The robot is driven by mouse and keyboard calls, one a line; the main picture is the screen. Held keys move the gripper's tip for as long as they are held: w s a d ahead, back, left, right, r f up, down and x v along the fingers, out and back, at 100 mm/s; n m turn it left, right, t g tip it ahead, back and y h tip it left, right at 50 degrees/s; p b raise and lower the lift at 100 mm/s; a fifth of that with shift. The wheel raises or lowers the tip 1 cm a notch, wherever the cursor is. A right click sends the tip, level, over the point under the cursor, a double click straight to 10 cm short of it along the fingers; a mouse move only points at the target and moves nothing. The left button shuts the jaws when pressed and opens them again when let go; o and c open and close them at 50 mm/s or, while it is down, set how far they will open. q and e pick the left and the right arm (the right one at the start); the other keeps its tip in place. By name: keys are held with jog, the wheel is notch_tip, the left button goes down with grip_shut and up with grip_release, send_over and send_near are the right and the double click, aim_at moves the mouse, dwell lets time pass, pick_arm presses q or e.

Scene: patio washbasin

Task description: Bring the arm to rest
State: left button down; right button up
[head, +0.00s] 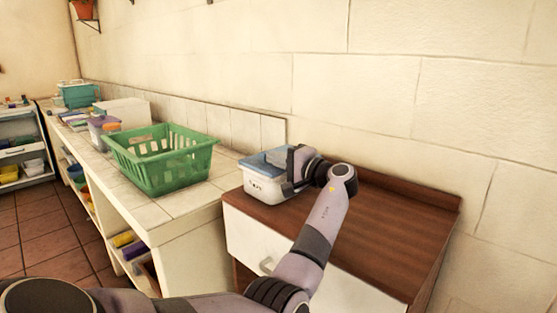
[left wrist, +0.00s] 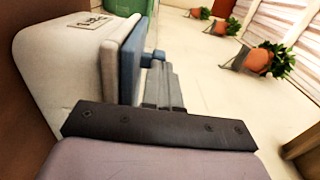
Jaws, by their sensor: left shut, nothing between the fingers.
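My left arm reaches in from the lower left, and its left gripper (head: 294,166) is at the right side of a white tub with a blue lid (head: 263,184). The tub stands on the brown wooden cabinet top (head: 385,222). In the left wrist view the gripper's fingers (left wrist: 163,86) are together with nothing between them, close beside the tub's blue lid (left wrist: 128,62). The tub's white wall (left wrist: 62,60) carries a label. I cannot tell whether the fingers touch the tub. My right gripper is not in view.
A green basket (head: 163,163) stands on the tiled counter (head: 190,200) to the left, with more boxes behind it. The cabinet has a white drawer front (head: 250,243) with a handle. A wall (head: 400,100) runs behind. The cabinet top's right part is clear.

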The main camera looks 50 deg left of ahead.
pick_arm(q)
jog(key=d, duration=0.7)
jog(key=shift+w+b, duration=0.35)
jog(key=shift+b, duration=0.1)
